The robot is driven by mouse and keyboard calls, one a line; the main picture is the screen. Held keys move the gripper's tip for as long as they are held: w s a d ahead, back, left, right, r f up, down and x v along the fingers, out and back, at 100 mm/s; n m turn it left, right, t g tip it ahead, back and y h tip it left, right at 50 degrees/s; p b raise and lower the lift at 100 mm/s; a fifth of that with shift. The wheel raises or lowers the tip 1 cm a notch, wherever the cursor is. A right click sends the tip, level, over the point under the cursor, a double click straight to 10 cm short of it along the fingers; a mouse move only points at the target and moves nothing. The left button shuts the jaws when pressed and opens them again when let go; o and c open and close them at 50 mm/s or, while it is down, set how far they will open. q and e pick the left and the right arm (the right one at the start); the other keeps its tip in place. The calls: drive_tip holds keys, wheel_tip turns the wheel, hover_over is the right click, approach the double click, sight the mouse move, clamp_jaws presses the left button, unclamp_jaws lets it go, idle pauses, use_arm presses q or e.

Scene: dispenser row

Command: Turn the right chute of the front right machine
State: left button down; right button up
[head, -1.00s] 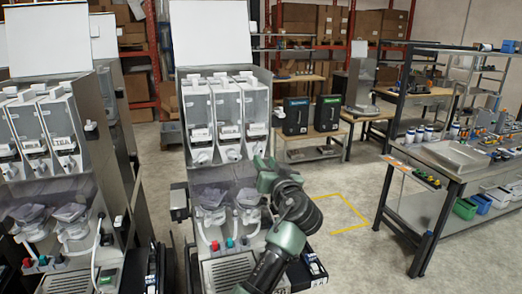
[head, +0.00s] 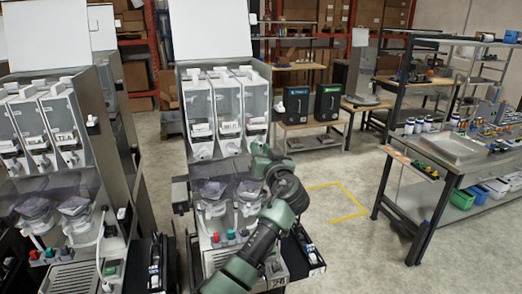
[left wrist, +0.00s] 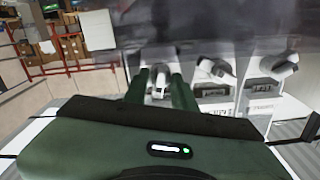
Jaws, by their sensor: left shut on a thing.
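The front right machine (head: 222,172) stands near the middle of the head view, with three clear hoppers in a row. A white chute sits low on each; the left chute (head: 198,153) and middle chute (head: 231,148) show there. My left gripper (head: 259,149) is at the right hopper's lower end and hides the right chute in the head view. In the left wrist view its two green fingers (left wrist: 159,92) stand on either side of the white right chute (left wrist: 159,80), shut on it. The other two chutes (left wrist: 215,70) (left wrist: 284,71) show beside it. My right gripper is not in view.
Another machine (head: 75,175) with hoppers stands close on the left. Cups and coloured buttons (head: 230,235) sit below the chutes. A workbench (head: 430,170) with parts stands at right. Open floor with a yellow mark (head: 340,200) lies between.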

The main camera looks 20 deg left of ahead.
use_arm(q)
drive_tip(key=shift+f+m, duration=0.15)
drive_tip(key=shift+m, duration=10.25)
drive_tip(key=c, duration=1.5)
unclamp_jaws()
